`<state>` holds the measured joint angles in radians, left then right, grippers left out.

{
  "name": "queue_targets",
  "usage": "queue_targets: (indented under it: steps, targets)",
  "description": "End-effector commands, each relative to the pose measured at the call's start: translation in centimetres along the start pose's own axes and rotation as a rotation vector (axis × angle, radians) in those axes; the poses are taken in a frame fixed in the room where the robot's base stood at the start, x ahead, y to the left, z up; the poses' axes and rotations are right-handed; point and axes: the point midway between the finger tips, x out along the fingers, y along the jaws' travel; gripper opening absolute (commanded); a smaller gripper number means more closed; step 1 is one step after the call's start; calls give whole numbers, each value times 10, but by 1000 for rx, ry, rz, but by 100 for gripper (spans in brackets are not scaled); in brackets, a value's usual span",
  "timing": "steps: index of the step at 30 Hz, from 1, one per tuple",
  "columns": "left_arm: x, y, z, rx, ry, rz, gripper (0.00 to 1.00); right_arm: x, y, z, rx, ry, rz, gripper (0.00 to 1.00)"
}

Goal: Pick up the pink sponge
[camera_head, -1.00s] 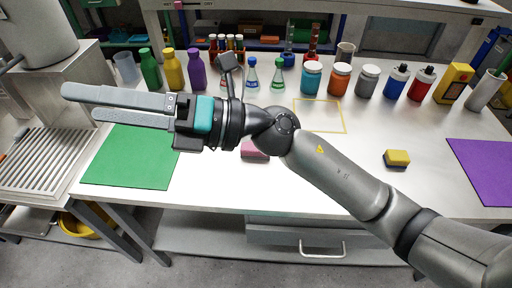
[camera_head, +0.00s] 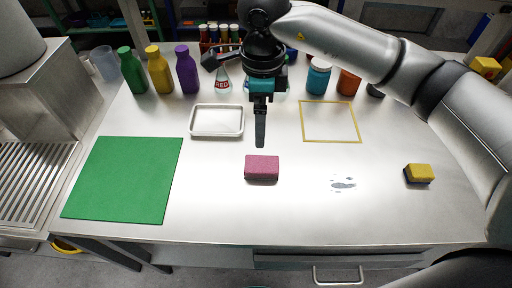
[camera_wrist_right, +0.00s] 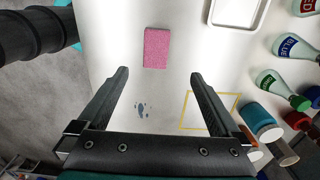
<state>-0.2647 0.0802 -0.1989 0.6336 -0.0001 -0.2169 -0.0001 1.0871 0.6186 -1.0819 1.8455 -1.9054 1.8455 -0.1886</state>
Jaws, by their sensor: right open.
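The pink sponge (camera_head: 262,168) lies flat on the steel table, near the middle front in the head view. In the right wrist view the pink sponge (camera_wrist_right: 157,47) lies beyond the fingertips, between their lines. My right gripper (camera_head: 260,142) points down above the table, behind the sponge in the head view and apart from it. In the right wrist view my right gripper (camera_wrist_right: 158,76) is open with nothing between its fingers. My left gripper is not in view.
A white tray (camera_head: 217,121), a green mat (camera_head: 126,180) and a yellow square outline (camera_head: 331,141) are on the table (camera_head: 210,205). A yellow sponge (camera_head: 419,172) lies at right. A small grey-blue stain (camera_head: 342,182) is right of the pink sponge. Bottles line the back.

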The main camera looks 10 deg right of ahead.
Motion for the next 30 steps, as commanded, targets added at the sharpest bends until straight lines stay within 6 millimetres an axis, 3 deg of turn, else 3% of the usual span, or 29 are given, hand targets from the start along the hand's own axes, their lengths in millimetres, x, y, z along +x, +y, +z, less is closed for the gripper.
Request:
queue_targets:
  steps: [4,9,12,16,23,30]
  targets:
    - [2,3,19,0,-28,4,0,18,0,-2,1,9,3,100]
    - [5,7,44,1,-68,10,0,56,1,-2,1,7,4,100]
    - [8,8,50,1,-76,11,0,76,1,-2,2,6,4,100]
    - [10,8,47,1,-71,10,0,93,1,-2,1,4,2,100]
    - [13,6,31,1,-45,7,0,104,2,-2,1,3,1,100]
    - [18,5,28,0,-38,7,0,137,9,-6,2,5,3,100]
